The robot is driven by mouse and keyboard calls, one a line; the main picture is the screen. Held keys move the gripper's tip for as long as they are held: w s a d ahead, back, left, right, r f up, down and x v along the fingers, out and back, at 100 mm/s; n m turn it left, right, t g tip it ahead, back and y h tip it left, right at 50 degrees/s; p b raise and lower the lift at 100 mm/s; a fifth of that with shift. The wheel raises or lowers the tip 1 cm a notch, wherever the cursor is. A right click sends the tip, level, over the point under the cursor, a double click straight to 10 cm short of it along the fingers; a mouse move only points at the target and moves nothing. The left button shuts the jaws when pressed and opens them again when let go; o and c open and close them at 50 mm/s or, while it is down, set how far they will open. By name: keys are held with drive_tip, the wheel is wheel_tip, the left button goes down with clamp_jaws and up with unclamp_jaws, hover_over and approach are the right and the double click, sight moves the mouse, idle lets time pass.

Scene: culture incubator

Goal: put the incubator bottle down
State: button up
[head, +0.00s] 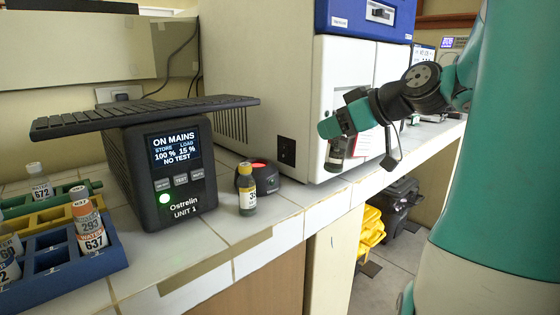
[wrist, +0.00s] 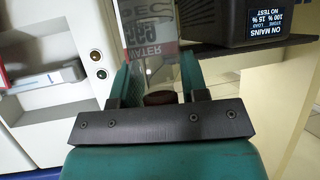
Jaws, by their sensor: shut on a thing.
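The incubator bottle (wrist: 150,45) is clear, with a white and red label that reads WATER and a brown cap. It sits between my gripper's teal fingers (wrist: 156,75) in the wrist view, where it appears upside down. In the head view my gripper (head: 340,128) is in front of the white incubator cabinet (head: 350,72) and shut on the bottle (head: 335,158), which hangs just below the fingers. The bottle is small and partly hidden there. I cannot tell whether its base touches the white tiled counter (head: 315,190).
A black power unit (head: 160,178) carries a keyboard (head: 145,115). A yellow-capped bottle (head: 247,198) and a round dark device (head: 262,185) stand beside it. Blue (head: 75,275) and yellow racks with bottles are at left. Yellow (head: 370,232) and dark bins are on the floor.

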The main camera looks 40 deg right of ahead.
drive_tip(key=w+a+f+t+p, duration=0.1)
drive_tip(key=w+a, duration=0.1)
drive_tip(key=w, duration=0.8)
drive_tip(key=w+a+t, duration=0.1)
drive_tip(key=w+a, duration=0.1)
drive_tip(key=w, duration=0.7)
drive_tip(key=shift+w+a+f+g+p, duration=0.15)
drive_tip(key=shift+w+f+g+p, duration=0.35)
drive_tip(key=shift+f, duration=0.7)
drive_tip(key=shift+w+a+f+g+p, duration=0.15)
drive_tip(key=shift+w+f+g, duration=0.4)
drive_tip(key=shift+f, duration=0.7)
drive_tip(key=shift+w+a+f+g+p, duration=0.15)
drive_tip(key=shift+w+f+g+p, duration=0.2)
drive_tip(key=shift+w+f, duration=0.6)
drive_tip(key=shift+s+f, duration=0.25)
drive_tip(key=shift+f, duration=0.1)
